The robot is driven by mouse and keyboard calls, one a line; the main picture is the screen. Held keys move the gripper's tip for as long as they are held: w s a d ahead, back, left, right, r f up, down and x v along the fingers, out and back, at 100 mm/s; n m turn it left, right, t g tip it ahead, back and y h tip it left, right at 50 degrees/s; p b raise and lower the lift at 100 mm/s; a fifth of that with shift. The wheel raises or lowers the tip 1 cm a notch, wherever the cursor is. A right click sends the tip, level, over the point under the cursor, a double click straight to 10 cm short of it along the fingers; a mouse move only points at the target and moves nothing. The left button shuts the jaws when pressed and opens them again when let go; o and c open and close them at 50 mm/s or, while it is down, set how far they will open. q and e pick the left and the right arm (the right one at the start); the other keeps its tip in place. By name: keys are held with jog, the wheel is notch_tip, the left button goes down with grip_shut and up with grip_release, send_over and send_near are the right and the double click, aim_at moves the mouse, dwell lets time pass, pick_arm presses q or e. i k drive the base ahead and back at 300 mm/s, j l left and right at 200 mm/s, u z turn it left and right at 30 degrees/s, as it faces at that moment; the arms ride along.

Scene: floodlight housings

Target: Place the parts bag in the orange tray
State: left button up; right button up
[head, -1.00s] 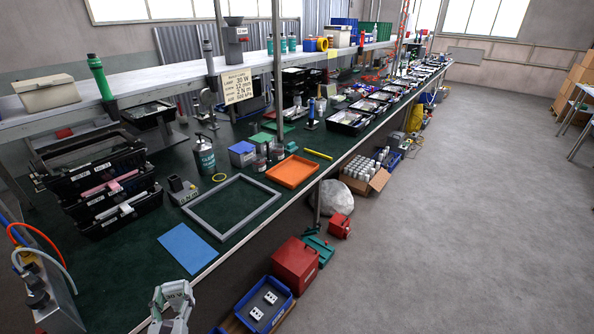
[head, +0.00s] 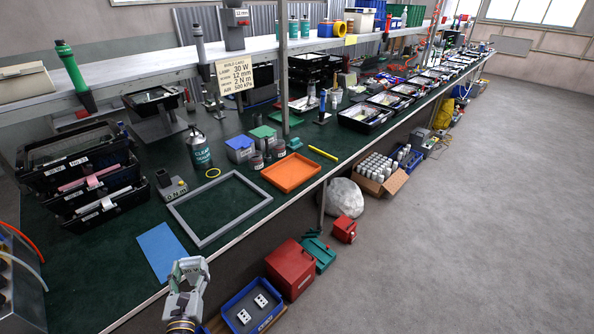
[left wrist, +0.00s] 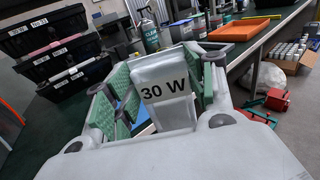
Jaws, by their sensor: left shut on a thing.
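The parts bag (left wrist: 162,90) is a pale pouch marked "30 W". My left gripper (head: 188,272) is shut on it at the front edge of the bench, near the blue mat. In the left wrist view the bag stands between the green-padded fingers of the left gripper (left wrist: 160,92). The orange tray (head: 293,173) lies flat on the green bench top beyond the grey frame, and its visible inside is empty. It also shows at the top of the left wrist view (left wrist: 238,29). The gripper and bag are apart from the tray. My right gripper is not in view.
A blue mat (head: 161,251) and a grey rectangular frame (head: 262,191) lie on the bench before the tray. Small pots (head: 257,162) stand left of the tray, and a yellow marker (head: 323,153) lies behind it. Red (head: 291,268) and blue boxes sit below the bench edge.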

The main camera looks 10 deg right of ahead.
aim_at(285, 183)
jog(key=i+l, duration=0.15)
jog(key=l, duration=0.2)
jog(key=i+l, duration=0.1)
jog(key=l, duration=0.25)
jog(key=i+l, duration=0.15)
jog(key=l, duration=0.2)
jog(key=i+l, duration=0.1)
jog(key=l, duration=0.3)
